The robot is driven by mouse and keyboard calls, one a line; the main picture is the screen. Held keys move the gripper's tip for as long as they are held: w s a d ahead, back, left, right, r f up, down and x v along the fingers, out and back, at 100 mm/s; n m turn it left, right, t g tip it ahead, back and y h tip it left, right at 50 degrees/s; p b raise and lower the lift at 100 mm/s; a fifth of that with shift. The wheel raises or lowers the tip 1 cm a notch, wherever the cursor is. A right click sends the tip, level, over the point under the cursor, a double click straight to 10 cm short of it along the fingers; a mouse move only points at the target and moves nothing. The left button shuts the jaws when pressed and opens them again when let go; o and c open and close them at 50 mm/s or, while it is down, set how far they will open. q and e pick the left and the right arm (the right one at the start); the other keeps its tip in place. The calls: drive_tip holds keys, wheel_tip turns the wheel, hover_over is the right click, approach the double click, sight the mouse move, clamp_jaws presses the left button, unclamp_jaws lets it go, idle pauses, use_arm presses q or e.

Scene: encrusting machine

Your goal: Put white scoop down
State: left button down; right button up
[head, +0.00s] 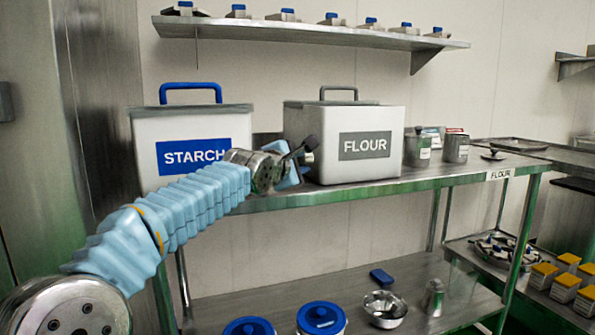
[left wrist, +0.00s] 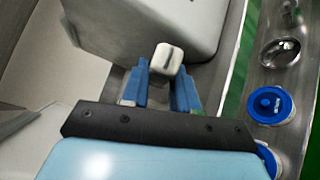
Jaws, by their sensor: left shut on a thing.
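My left gripper (head: 290,172) is at the front edge of the metal shelf, between the starch bin (head: 150,135) and the flour bin (head: 310,125). In the left wrist view my left gripper (left wrist: 160,90) has its blue fingers shut on the white scoop (left wrist: 168,58). Only a small pale end with a dark slot shows beyond the fingertips. The rest of the scoop is hidden, and I cannot make it out in the head view. I cannot tell whether it touches the shelf. My right gripper is not in view.
Two metal cans (head: 455,148) stand right of the flour bin. Below, the lower shelf (head: 240,300) holds blue-lidded containers (head: 320,318) and a metal bowl (head: 384,308). An upper shelf (head: 300,28) carries several small blue-topped items. The gap between the bins is narrow.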

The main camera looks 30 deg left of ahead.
use_arm(q)
drive_tip(key=c, duration=0.8)
unclamp_jaws()
drive_tip(key=shift+c, duration=0.2)
drive_tip(key=shift+r, duration=0.2)
drive_tip(key=s+d+r+b, duration=0.1)
drive_tip(key=s, duration=1.1)
drive_tip(key=shift+r, duration=0.25)
drive_tip(key=shift+w+d, duration=0.1)
